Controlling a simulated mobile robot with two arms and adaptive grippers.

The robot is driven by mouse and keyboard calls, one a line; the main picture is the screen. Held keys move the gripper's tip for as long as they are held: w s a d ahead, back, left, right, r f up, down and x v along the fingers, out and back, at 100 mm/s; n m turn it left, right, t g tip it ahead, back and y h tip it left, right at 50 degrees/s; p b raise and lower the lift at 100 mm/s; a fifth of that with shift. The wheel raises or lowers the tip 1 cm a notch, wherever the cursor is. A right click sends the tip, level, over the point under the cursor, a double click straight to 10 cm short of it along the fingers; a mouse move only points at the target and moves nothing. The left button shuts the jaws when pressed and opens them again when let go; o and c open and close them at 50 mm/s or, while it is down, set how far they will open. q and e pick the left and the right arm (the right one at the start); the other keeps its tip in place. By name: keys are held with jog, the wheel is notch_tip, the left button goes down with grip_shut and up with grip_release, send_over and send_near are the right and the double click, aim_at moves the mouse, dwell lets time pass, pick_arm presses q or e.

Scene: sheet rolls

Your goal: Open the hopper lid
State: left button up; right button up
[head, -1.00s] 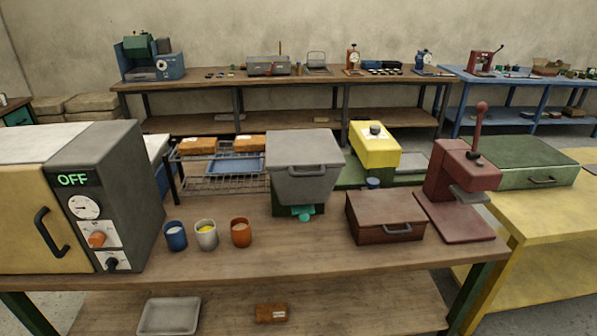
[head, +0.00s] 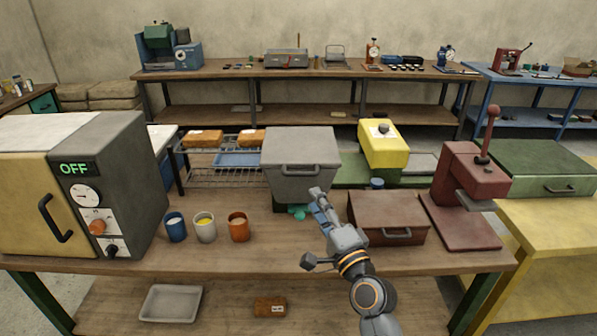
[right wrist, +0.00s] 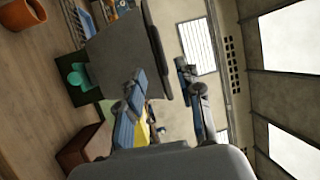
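The grey hopper (head: 296,187) stands on a dark green base at the middle of the wooden bench. Its grey lid (head: 300,145) is down, with a bar handle (head: 302,169) along the front. My right gripper (head: 316,194) is in front of the hopper, just below and right of the handle. In the right wrist view the two fingers of my right gripper (right wrist: 161,84) are spread apart with nothing held. The hopper (right wrist: 108,52) and the dark lid edge (right wrist: 156,48) lie beyond the fingertips there. My left gripper is out of view.
A brown box (head: 388,212) and a dark red press (head: 468,190) stand right of my right arm. Blue, white and orange cups (head: 239,227) stand left of it, beside the yellow and grey oven (head: 100,190). The bench front between cups and arm is clear.

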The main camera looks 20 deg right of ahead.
aim_at(300, 174)
jog(key=p+x, duration=0.2)
jog(key=x, duration=0.8)
jog(key=shift+w+d, duration=0.1)
jog(key=shift+w, duration=0.15)
grip_shut()
